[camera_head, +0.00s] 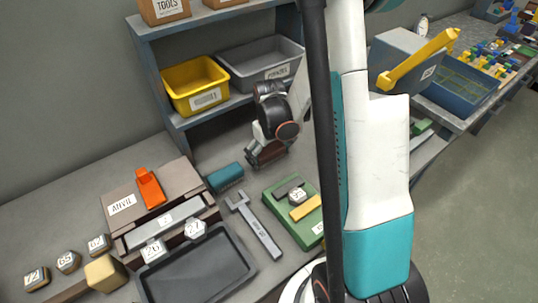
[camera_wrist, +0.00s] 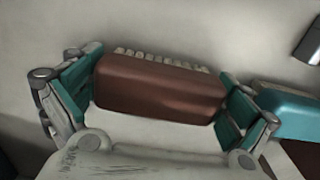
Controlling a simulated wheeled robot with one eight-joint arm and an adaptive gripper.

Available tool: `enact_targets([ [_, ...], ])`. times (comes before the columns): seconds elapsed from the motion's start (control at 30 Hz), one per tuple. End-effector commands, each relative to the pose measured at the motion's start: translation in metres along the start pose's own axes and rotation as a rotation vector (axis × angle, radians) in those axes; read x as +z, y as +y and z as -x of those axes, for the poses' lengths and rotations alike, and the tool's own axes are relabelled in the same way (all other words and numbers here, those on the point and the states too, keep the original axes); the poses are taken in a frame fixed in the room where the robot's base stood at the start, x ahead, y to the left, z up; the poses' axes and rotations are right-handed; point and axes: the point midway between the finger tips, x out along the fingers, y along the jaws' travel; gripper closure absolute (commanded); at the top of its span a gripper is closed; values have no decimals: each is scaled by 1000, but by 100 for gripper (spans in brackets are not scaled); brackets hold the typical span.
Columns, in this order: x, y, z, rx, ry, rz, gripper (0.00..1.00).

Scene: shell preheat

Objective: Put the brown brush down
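The brown brush (camera_wrist: 160,88) lies crosswise between the two finger pads of my gripper (camera_wrist: 158,95) in the wrist view. Both pads meet its ends, and a row of pale bristles shows along its upper edge. In the head view my gripper (camera_head: 266,150) points down near the bench below the shelf, with the brush (camera_head: 262,157) low between its fingers. I cannot tell whether the brush touches the bench top.
A teal block (camera_head: 226,177) lies just left of my gripper; its teal side also shows in the wrist view (camera_wrist: 290,112). A wrench (camera_head: 254,224) and a green tray (camera_head: 283,226) lie in front. The shelf with a yellow bin (camera_head: 180,74) and grey bin (camera_head: 245,72) stands behind.

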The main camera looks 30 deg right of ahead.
Motion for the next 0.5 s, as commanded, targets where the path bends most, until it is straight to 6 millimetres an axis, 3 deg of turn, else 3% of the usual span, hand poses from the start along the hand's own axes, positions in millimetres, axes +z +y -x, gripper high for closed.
enact_targets([
  [0.37, 0, 0, 1, 0, 0, 0, 0],
  [0.5, 0, 0, 11, 0, 0, 0, 0],
])
